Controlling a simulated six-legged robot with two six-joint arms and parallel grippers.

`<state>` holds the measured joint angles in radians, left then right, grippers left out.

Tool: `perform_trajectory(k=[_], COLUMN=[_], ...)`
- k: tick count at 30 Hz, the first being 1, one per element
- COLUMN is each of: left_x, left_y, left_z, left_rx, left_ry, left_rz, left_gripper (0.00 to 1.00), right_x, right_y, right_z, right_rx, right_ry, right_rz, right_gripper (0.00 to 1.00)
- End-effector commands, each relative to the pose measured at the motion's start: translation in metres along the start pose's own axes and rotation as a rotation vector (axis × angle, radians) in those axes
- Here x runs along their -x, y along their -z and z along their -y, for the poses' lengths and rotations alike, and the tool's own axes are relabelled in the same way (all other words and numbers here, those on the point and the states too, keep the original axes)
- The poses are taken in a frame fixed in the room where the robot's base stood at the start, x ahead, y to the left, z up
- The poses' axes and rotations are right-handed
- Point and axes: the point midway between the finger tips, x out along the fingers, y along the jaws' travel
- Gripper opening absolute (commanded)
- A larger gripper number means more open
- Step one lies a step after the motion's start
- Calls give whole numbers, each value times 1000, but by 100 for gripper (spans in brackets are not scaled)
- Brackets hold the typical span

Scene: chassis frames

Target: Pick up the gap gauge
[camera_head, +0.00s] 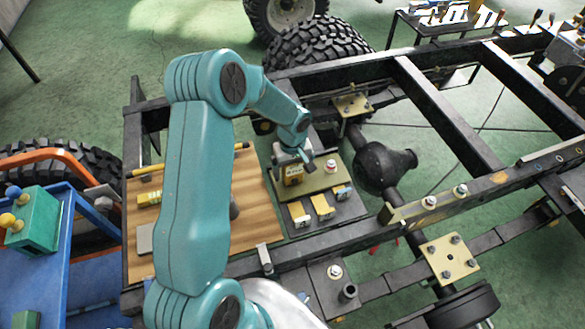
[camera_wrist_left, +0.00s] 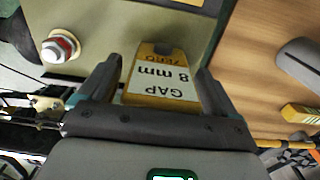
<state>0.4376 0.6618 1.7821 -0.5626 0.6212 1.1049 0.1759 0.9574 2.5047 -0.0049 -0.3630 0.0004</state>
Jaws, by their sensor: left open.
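The gap gauge is a yellow block with a white label reading "GAP 8 mm". In the head view the gap gauge (camera_head: 293,175) stands on an olive plate right of the wooden board, partly hidden by my left gripper (camera_head: 294,157). In the left wrist view the gap gauge (camera_wrist_left: 163,80) lies between the two spread fingers of my left gripper (camera_wrist_left: 160,75). The gripper is open, with a visible gap on the right side of the gauge; contact on the left cannot be told. My right gripper is not in view.
The olive plate (camera_head: 318,180) also bears a bolt (camera_head: 331,165). A dark block with several yellow-and-white pieces (camera_head: 322,207) sits in front. The wooden board (camera_head: 258,215) holds a yellow item (camera_head: 148,198). Black chassis rails (camera_head: 440,100) surround the area. A blue cart (camera_head: 50,245) stands left.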

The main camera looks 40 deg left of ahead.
Motion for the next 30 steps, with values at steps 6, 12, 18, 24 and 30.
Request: perform_trajectory(k=[6,12,18,24,30], left_x=[0,1,4,28,82], left_y=[0,0,0,1,2], left_z=[0,0,0,0,-1], left_rx=[0,0,0,1,1], left_ry=[0,0,-1,-3,-6], left_rz=[0,-1,-2,-4,-8], left_gripper=[49,25,25,25,25], right_x=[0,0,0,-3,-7], right_y=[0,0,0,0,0], right_z=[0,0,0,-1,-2], right_rx=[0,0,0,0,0], right_ry=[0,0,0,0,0], right_rz=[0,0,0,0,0], right_gripper=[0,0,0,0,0])
